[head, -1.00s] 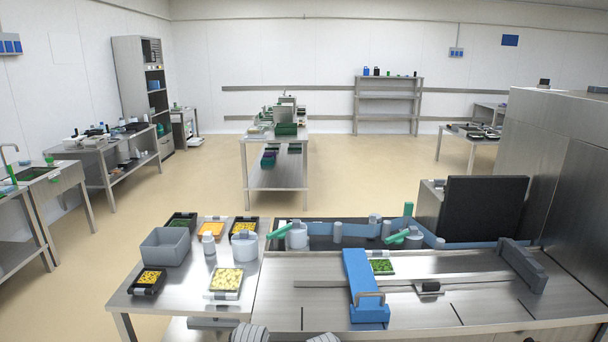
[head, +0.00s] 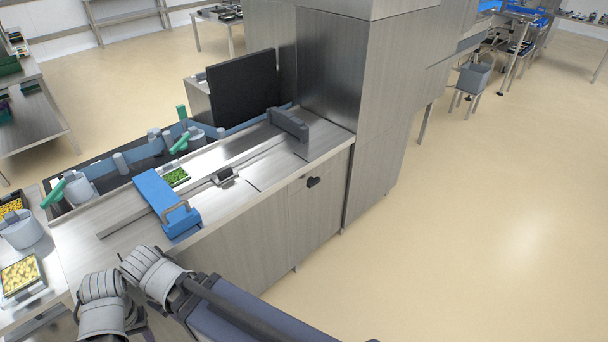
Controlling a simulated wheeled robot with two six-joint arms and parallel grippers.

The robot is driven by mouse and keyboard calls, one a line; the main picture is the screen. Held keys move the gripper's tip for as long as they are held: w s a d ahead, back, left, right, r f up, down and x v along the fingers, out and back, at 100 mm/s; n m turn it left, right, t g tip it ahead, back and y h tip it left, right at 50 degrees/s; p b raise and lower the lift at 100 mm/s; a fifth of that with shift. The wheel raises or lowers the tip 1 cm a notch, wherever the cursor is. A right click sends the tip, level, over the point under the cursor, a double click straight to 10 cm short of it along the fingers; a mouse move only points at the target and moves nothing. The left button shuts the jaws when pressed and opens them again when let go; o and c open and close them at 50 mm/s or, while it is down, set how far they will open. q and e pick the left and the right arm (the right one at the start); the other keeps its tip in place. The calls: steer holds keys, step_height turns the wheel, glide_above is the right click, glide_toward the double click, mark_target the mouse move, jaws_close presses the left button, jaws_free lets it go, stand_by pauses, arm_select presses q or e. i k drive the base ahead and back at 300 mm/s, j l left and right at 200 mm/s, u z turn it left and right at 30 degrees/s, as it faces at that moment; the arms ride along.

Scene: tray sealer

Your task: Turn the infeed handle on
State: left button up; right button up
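My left gripper (head: 100,286) and my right gripper (head: 148,262) are side by side at the lower left, near the worktop's front edge. Both are well apart from the handle. Their fingertips do not show clearly, and I see nothing held in them.
The steel worktop (head: 255,160) bears a blue block-shaped part with a metal bar (head: 160,199), a green-filled tray (head: 175,177) and a grey end block (head: 289,125). The floor (head: 440,240) in front is clear.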

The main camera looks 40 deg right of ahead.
mark_target(312, 181)
steer(key=z, duration=1.6)
steer(key=i+j+z, duration=0.1)
steer(key=z, duration=0.25)
steer(key=i+j+z, duration=0.2)
steer(key=i+z, duration=0.15)
